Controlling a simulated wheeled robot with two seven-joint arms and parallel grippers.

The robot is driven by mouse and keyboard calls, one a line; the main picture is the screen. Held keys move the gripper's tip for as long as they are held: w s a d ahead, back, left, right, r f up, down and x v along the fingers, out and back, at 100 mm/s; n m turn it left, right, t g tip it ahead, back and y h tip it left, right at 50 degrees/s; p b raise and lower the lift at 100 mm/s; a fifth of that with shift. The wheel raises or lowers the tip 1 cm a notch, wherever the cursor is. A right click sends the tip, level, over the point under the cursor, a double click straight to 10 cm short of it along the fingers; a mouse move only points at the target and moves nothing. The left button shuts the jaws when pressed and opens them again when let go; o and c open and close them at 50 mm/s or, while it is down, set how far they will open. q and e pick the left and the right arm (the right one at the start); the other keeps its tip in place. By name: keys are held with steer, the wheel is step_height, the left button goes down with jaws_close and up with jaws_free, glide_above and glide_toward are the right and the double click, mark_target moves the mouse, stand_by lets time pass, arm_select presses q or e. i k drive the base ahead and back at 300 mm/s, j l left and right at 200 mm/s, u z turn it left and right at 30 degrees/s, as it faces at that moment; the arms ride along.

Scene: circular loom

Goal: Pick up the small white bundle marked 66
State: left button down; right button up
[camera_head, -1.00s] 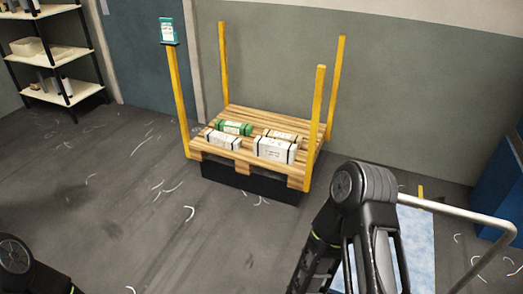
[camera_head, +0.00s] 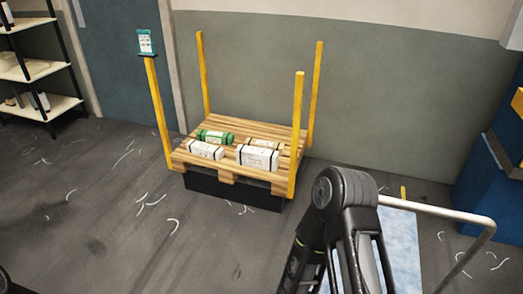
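Several bundles lie on a wooden pallet (camera_head: 232,174) with yellow corner posts, ahead and left of my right arm. A smaller white bundle (camera_head: 206,150) lies at the front left of the pallet, and a larger white bundle (camera_head: 257,158) with dark bands lies at the front right. A green and white bundle (camera_head: 215,136) and a brownish bundle (camera_head: 265,144) lie behind them. The markings are too small to read, so I cannot tell which is 66. My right arm shows at the lower right, but its gripper is out of view. My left gripper is not in view.
A teal sign (camera_head: 146,42) tops the left front post. A shelf rack (camera_head: 40,70) stands at the far left, a blue cabinet (camera_head: 488,170) at the right. A metal rail (camera_head: 440,212) runs at the lower right. Floor left of the pallet is open, with scattered white scraps.

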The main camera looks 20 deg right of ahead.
mark_target(208, 151)
steer(key=z, duration=2.5)
steer(key=j+z, duration=0.2)
steer(key=z, duration=0.15)
steer(key=k+j+z, duration=0.1)
steer(key=j+z, duration=0.4)
steer(key=k+j+z, duration=0.15)
steer(key=j+z, duration=0.15)
steer(key=z, duration=0.2)
steer(key=k+j+z, duration=0.25)
steer(key=z, duration=0.25)
steer(key=k+j+z, duration=0.25)
steer(key=z, duration=0.25)
steer(key=k+j+z, duration=0.25)
steer(key=k+z, duration=0.55)
steer(key=k, duration=0.2)
steer(key=k+j+u, duration=0.15)
steer(key=k+u, duration=0.35)
steer(key=k+j+u, duration=0.6)
steer(key=k+u, duration=0.25)
steer(key=k+j+u, duration=0.2)
steer(key=u, duration=0.15)
steer(key=k+j+u, duration=0.25)
steer(key=u, duration=0.15)
steer(key=k+j+u, duration=0.15)
steer(key=j+u, duration=0.2)
